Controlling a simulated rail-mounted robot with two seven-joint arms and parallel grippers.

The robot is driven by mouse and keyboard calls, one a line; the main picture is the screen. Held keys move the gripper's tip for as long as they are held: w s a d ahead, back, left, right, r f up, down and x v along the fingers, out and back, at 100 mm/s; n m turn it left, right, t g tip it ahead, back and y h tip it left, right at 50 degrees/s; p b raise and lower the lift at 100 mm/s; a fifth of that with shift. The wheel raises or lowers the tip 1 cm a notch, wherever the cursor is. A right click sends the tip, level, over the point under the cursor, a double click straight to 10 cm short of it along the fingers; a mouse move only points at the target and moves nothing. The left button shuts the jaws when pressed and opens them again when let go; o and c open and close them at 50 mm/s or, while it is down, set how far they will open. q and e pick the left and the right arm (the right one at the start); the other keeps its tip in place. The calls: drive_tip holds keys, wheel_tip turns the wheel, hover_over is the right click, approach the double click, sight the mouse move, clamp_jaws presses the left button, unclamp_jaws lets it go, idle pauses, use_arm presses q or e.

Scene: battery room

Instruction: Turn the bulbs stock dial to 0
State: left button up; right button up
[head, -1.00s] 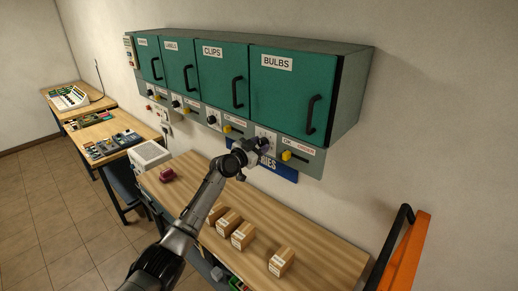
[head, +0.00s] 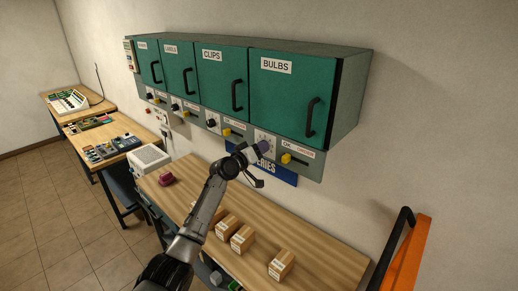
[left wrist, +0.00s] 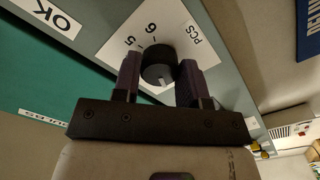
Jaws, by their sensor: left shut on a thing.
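The bulbs stock dial is a black round knob (left wrist: 158,62) on a white scale plate (left wrist: 120,42) in the left wrist view. A white mark shows on the knob's lower part, away from these figures. My left gripper (left wrist: 160,75) is shut on the knob, one finger on each side. In the head view my left gripper (head: 262,148) is at the panel below the green BULBS door (head: 290,95) and hides the knob. My right gripper is not in view.
A yellow knob (head: 286,158) sits right of the dial by the OK label. The CLIPS dial (head: 211,122) is farther left. Below, a wooden bench (head: 315,250) holds several small boxes (head: 281,264). An orange frame (head: 405,255) stands at right.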

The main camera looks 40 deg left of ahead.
use_arm(q)
drive_tip(key=n+p, duration=0.4)
drive_tip(key=n, duration=0.6)
drive_tip(key=shift+r, duration=0.15)
drive_tip(key=shift+n, duration=0.3)
idle(0.3)
drive_tip(key=o, duration=0.9)
drive_tip(key=shift+s, duration=0.15)
